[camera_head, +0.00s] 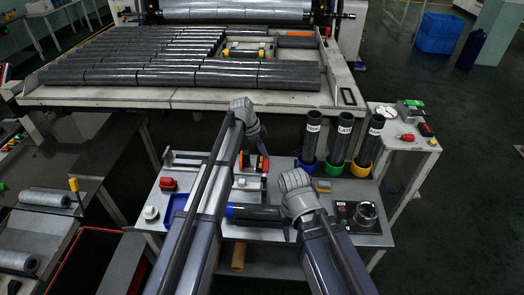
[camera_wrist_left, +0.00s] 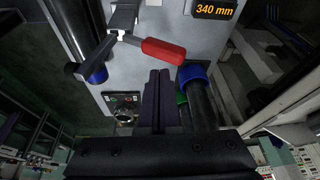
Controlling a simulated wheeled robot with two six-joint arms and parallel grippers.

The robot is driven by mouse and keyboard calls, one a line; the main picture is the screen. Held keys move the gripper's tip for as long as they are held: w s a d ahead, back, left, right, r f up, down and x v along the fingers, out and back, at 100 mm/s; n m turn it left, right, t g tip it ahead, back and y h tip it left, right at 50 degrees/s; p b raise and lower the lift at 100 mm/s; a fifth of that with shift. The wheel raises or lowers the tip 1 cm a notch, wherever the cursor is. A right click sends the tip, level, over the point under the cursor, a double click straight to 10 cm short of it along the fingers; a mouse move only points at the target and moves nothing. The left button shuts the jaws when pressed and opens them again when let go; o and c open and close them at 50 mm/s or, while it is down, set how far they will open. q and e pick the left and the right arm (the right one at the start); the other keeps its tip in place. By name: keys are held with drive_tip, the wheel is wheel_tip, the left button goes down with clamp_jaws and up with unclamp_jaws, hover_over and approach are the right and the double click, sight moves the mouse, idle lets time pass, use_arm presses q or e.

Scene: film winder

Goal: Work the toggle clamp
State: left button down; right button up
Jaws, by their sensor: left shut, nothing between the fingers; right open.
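The toggle clamp (camera_wrist_left: 124,20) shows in the left wrist view, with a grey metal body and a red handle (camera_wrist_left: 163,50) lying to the right. Its dark arm (camera_wrist_left: 92,61) reaches left across a dark tube (camera_wrist_left: 68,25) with a blue end. My left gripper (camera_wrist_left: 159,72) is shut and empty, its fingertips just below the red handle in that view; I cannot tell whether they touch. In the head view my left gripper (camera_head: 243,106) is above the bench's back edge, and the clamp is hard to make out. My right gripper (camera_head: 294,180) is open over the bench's middle right.
Three dark tubes stand in blue, green and yellow cups (camera_head: 361,167) at the bench's right. A control panel (camera_head: 357,214) sits at front right. A display (camera_wrist_left: 215,10) reads 340 mm. Rolls (camera_head: 150,75) fill the machine bed behind.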

use_arm(q)
drive_tip(key=shift+s+d+r+p, duration=0.1)
drive_tip(key=shift+s+r+p, duration=0.25)
drive_tip(key=shift+r, duration=0.25)
drive_tip(key=shift+s+r+p, duration=0.25)
drive_tip(key=shift+s+r, duration=0.05)
drive_tip(key=shift+r, duration=0.25)
drive_tip(key=w+a+r+p, duration=0.3)
drive_tip(key=r+p, duration=0.5)
drive_tip(key=shift+a, duration=0.3)
use_arm(e)
wheel_tip(320, 180, up, 10)
drive_tip(key=shift+a+r, duration=0.15)
drive_tip(key=shift+a, duration=0.1)
use_arm(q)
drive_tip(key=shift+a, duration=0.1)
use_arm(e)
drive_tip(key=shift+a, duration=0.1)
